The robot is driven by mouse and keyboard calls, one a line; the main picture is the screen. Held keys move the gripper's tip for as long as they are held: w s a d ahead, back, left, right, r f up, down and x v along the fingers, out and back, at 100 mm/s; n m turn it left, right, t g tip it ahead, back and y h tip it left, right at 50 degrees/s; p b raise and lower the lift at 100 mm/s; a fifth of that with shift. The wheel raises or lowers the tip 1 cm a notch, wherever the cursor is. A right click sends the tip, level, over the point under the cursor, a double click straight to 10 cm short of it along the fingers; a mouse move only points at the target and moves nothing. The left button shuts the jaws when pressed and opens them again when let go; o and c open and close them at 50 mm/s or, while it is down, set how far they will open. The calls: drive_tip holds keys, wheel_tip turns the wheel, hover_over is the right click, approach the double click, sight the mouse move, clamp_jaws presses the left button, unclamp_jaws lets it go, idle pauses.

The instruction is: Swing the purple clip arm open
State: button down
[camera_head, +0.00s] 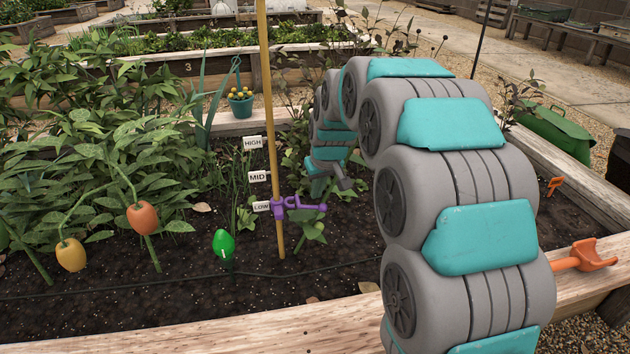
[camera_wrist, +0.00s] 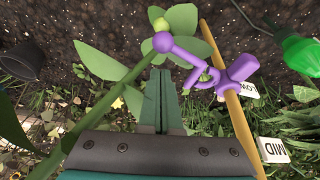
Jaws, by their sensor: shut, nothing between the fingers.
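The purple clip (camera_head: 279,205) sits on the upright yellow stake (camera_head: 270,120), beside the LOW tag. Its arm (camera_head: 310,207) sticks out to the right and ends in a knob. In the wrist view the clip body (camera_wrist: 238,70) wraps the stake (camera_wrist: 238,115), and the arm (camera_wrist: 185,52) reaches left to its round knob (camera_wrist: 162,42). My gripper (camera_head: 346,184) is to the right of the clip and a little higher in the head view. In the wrist view my gripper (camera_wrist: 160,75) is shut and empty, its tips just below the knob; I cannot tell whether they touch.
A green plant stem (camera_wrist: 108,102) with leaves stands close left of my fingers. LOW (camera_head: 262,206), MID (camera_head: 259,176) and HIGH (camera_head: 253,142) tags stand left of the stake. A green bulb-shaped object (camera_head: 224,243) is at lower left. Bare soil lies in front.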

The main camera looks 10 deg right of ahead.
drive_tip(key=shift+s+d+f, duration=0.1)
drive_tip(key=shift+s+d, duration=0.1)
drive_tip(key=shift+s, duration=0.6)
